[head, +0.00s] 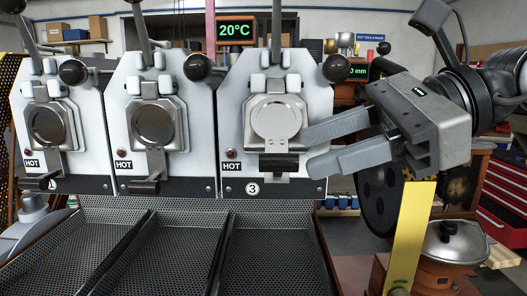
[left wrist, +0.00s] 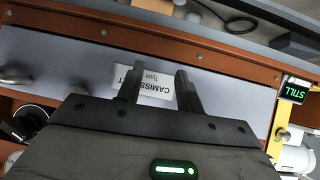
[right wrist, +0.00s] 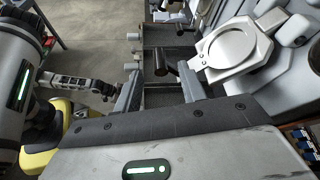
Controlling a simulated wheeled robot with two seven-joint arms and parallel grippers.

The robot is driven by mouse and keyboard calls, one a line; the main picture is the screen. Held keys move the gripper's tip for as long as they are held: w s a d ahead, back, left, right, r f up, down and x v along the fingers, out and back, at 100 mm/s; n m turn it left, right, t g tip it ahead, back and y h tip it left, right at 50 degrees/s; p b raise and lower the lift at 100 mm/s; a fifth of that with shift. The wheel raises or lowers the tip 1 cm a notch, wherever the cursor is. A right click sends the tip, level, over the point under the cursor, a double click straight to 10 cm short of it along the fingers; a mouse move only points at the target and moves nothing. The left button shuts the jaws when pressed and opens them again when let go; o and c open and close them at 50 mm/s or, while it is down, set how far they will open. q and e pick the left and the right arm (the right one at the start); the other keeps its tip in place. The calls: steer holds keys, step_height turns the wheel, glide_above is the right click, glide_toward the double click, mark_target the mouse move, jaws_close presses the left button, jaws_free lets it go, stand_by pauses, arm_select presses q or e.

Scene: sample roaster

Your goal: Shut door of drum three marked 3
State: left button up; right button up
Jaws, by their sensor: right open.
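Drum three's door (head: 275,122) is a pale metal plate with a round centre on the white front above the "3" mark (head: 252,189). It looks tilted outward at its lower end, unlike the flat doors of the other drums. Its black handle (head: 279,162) sticks out at the bottom. My right gripper (head: 308,150) is open and empty, its fingertips just right of the handle. The right wrist view shows the door (right wrist: 235,48) and the handle (right wrist: 163,62) ahead between the fingers; contact is unclear. My left gripper (left wrist: 158,85) is open, with a white label beyond its fingers.
The door of the middle drum (head: 153,123) and that of the left drum (head: 46,125) are to the left, with black handles below. Perforated cooling trays (head: 270,262) lie under the drums. A yellow post (head: 410,240) and a lidded pot (head: 455,245) stand at right.

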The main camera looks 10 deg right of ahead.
mark_target(260, 168)
steer(key=p+x, duration=0.1)
steer(key=x, duration=0.5)
steer(key=shift+a, duration=0.1)
steer(key=shift+w+a+f, duration=0.25)
steer(key=shift+a, duration=0.25)
arm_select(q)
steer(key=shift+a+r, duration=0.2)
steer(key=shift+r, duration=0.15)
